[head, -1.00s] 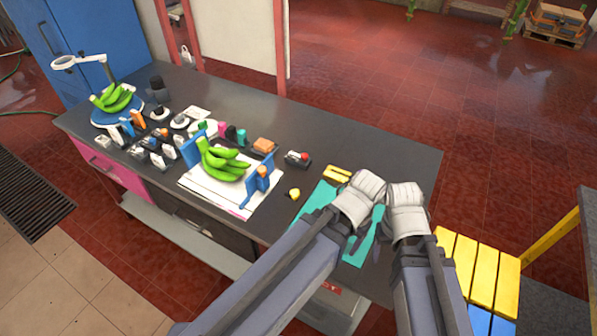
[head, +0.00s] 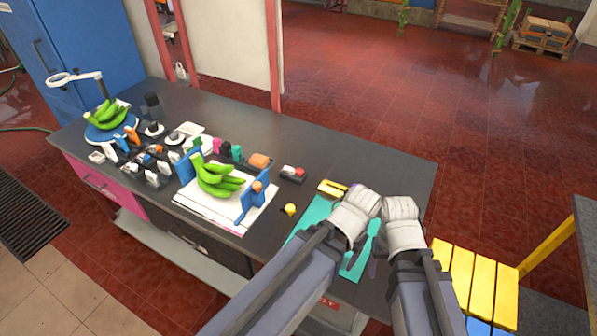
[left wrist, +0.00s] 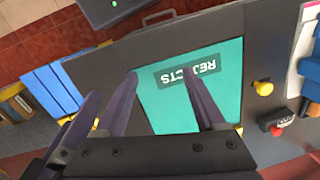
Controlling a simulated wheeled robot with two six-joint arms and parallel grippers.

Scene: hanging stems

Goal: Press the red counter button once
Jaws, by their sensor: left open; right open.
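The red counter button sits on a small dark counter box with a pale face (head: 291,174), on the dark bench right of the banana board. The box also shows at the right of the left wrist view (left wrist: 276,127), its red button facing the lower edge. My left gripper (left wrist: 160,98) is open and empty above the teal mat, apart from the counter; its fingers are mostly hidden by the arm in the head view. My right gripper (head: 372,262) is open, beside the left one over the mat's right side, and partly hidden.
The teal mat (left wrist: 165,112) is marked REJECTS. Green bananas (head: 216,178) rest on a white board. The bench is clear behind the counter.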

